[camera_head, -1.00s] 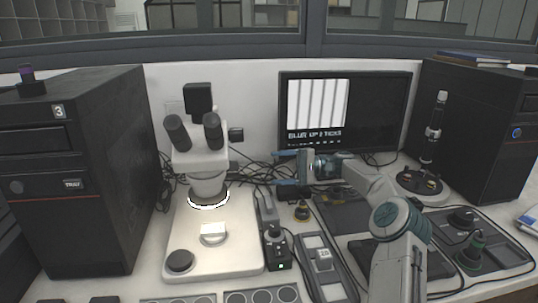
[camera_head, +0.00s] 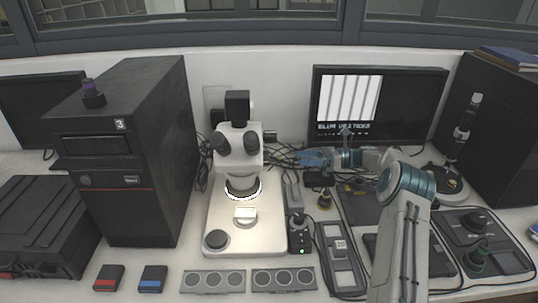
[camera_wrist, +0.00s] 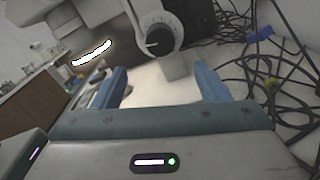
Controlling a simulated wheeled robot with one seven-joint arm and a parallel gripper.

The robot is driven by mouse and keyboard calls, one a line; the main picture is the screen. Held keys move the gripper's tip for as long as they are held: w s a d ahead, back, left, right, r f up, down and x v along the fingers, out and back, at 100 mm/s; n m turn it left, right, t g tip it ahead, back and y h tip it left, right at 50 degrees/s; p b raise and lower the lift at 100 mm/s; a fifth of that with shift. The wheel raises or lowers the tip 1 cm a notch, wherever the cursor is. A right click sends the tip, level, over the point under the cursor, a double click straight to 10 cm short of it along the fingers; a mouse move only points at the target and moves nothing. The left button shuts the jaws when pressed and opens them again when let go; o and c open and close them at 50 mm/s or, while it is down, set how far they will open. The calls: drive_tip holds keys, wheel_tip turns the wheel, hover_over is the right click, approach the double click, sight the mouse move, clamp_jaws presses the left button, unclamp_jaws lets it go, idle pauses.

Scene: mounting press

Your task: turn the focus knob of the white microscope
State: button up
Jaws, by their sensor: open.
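The white microscope (camera_head: 238,158) stands upright on its pale base, with two black eyepieces and a lit ring under its head. In the wrist view its focus knob (camera_wrist: 160,41) is a black knob on a white marked dial, at the top centre. My gripper (camera_head: 304,158) is to the right of the microscope, in front of the monitor's lower edge. In the wrist view my gripper (camera_wrist: 160,84) is open, with blue fingers apart and nothing between them. The knob appears beyond the fingertips, roughly between them, and not touched.
A black tower (camera_head: 150,160) stands left of the microscope. The monitor (camera_head: 385,105) shows white stripes and text reading roughly "BLUR UP 2 TICKS". Dark cables (camera_wrist: 285,85) tangle on the right in the wrist view. A small black control box (camera_head: 299,236) stands beside the microscope's base.

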drive_tip(key=a+p, duration=0.2)
drive_tip(key=a, duration=1)
drive_tip(key=shift+w+a+p, duration=0.15)
drive_tip(key=shift+a+p, duration=0.05)
drive_tip(key=shift+p, duration=0.1)
drive_tip(key=c, duration=1)
